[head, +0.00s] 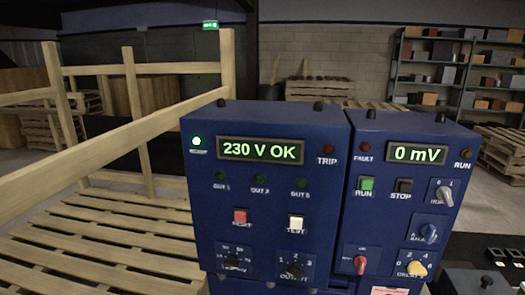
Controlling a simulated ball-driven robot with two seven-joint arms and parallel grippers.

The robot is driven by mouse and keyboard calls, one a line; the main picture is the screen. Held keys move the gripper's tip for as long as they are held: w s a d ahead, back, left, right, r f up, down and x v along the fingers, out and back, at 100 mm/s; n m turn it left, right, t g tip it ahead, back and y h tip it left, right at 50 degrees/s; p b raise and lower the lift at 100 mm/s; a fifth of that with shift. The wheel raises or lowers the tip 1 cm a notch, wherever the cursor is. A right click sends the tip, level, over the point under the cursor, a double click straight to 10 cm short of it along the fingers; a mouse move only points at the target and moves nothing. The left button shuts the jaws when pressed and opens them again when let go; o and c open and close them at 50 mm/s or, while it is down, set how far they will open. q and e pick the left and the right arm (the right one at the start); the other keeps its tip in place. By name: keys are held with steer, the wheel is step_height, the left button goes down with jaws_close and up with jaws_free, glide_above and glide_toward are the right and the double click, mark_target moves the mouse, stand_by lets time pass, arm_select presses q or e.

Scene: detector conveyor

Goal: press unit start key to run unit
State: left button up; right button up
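Two blue control boxes stand side by side in the head view. The right box (384,222) has a display (416,153) reading "0 mV". Its green RUN key (366,184) sits below a dark red FAULT lamp (366,146), and a black STOP key (403,187) is beside it. The RUN lamp (466,154) at the upper right looks unlit. The left box (330,222) has a display (261,150) reading "230 V OK" and a lit green lamp (197,141). No key reads "start" legibly. Neither gripper is in view.
The left box also carries a red key (240,216), a white TEST key (296,222) and black knobs. The right box has grey, blue, red and yellow knobs (418,268). A wooden pallet frame (120,165) fills the left. Shelves (455,72) stand far behind.

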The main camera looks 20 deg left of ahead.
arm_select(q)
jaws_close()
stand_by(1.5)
